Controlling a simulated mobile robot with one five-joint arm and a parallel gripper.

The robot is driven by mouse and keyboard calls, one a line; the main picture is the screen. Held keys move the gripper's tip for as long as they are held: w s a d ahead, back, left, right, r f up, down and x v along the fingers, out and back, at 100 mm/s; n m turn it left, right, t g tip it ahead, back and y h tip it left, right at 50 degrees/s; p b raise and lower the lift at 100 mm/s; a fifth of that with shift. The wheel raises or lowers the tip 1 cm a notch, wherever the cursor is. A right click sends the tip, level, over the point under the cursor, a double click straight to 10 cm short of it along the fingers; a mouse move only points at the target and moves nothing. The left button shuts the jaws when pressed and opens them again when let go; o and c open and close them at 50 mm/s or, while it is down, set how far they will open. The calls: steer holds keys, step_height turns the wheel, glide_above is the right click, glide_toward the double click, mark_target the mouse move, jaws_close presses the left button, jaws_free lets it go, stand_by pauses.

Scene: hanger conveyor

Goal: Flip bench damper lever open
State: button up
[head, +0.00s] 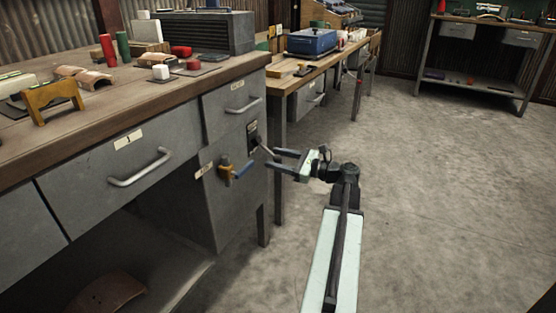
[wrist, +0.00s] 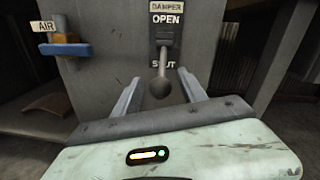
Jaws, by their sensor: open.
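The lever hangs toward SHUT and covers part of that word. In the head view the lever (head: 265,150) juts from the plate (head: 252,133) on the bench's end panel. My gripper (head: 273,163) is open in front of the panel. In the wrist view my gripper (wrist: 160,84) has a finger on each side of the lever, with gaps; the knob lies between them.
A blue-handled AIR valve (wrist: 66,46) is left of the plate; it also shows in the head view (head: 236,169). A drawer handle (head: 250,107) juts out above. A wooden table (head: 300,80) stands behind. The floor (head: 440,200) on the right is clear.

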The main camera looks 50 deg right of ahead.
jaws_close()
steer(key=shift+s+a, duration=0.1)
steer(key=shift+a, duration=0.05)
stand_by(1.1)
